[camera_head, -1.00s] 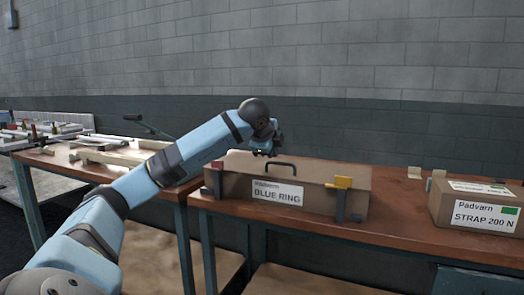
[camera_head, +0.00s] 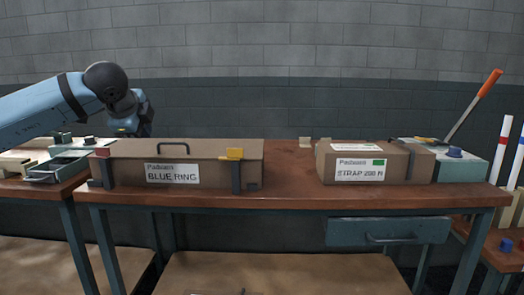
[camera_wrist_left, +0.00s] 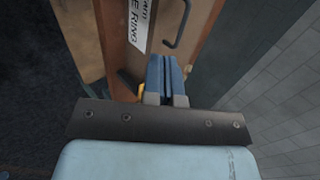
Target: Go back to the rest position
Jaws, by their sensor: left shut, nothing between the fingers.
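My left arm comes in from the left in the head view, and its gripper (camera_head: 131,125) hangs above the left part of the brown BLUE RING box (camera_head: 212,172). In the left wrist view the two blue fingers (camera_wrist_left: 166,72) are together with nothing between them. The BLUE RING box (camera_wrist_left: 160,18) lies beyond the fingertips there, its dark handle to their upper right. In the head view the box stands on the bench with a yellow latch (camera_head: 234,153) and a dark handle (camera_head: 174,147). My right gripper is in neither view.
The wooden bench (camera_head: 290,190) also bears a STRAP 200 N box (camera_head: 372,165) and, at right, a grey-green unit (camera_head: 458,167) with an orange-handled lever (camera_head: 476,98). A drawer (camera_head: 388,231) sits under the bench. Bench top between the boxes is mostly clear.

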